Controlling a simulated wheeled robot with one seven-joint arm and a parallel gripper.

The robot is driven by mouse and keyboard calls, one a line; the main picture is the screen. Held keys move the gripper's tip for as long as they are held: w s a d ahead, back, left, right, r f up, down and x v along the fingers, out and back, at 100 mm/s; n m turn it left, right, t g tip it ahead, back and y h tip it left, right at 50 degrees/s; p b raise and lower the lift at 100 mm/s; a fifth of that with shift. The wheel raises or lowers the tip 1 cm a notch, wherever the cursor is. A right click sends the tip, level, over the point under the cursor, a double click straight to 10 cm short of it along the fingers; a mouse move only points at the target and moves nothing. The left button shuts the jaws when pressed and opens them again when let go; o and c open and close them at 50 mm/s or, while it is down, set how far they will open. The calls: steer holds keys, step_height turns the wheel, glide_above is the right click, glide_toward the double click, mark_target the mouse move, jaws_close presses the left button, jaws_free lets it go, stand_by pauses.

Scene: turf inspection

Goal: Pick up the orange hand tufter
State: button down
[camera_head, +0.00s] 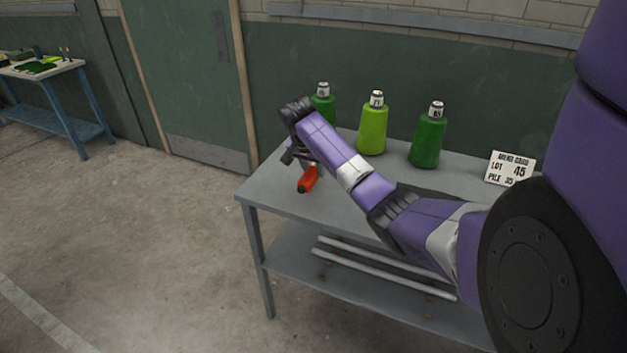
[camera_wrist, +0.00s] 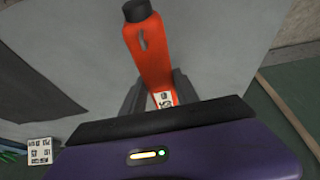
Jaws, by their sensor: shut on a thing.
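The orange hand tufter (camera_head: 308,180) is near the left end of the grey table (camera_head: 274,190) in the head view. It has an orange-red body and a dark end. In the wrist view the tufter (camera_wrist: 151,55) stretches away from my gripper, with a white label close to the jaws. My gripper (camera_head: 300,157) is shut on it, and in the wrist view the dark fingers (camera_wrist: 157,92) stand on either side of it. Part of the tufter is hidden behind the gripper. I cannot tell whether it touches the tabletop.
Three green yarn cones stand at the table's back: one behind my gripper (camera_head: 323,106), a lighter one (camera_head: 372,128) and a dark one (camera_head: 427,140). A white card (camera_head: 510,168) stands at right. Rods (camera_head: 385,268) lie on the lower shelf. A blue-legged bench (camera_head: 65,124) is far left.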

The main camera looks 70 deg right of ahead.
mark_target(314, 168)
step_height(314, 168, up, 15)
steer(key=p, duration=0.1)
steer(key=shift+p, duration=0.35)
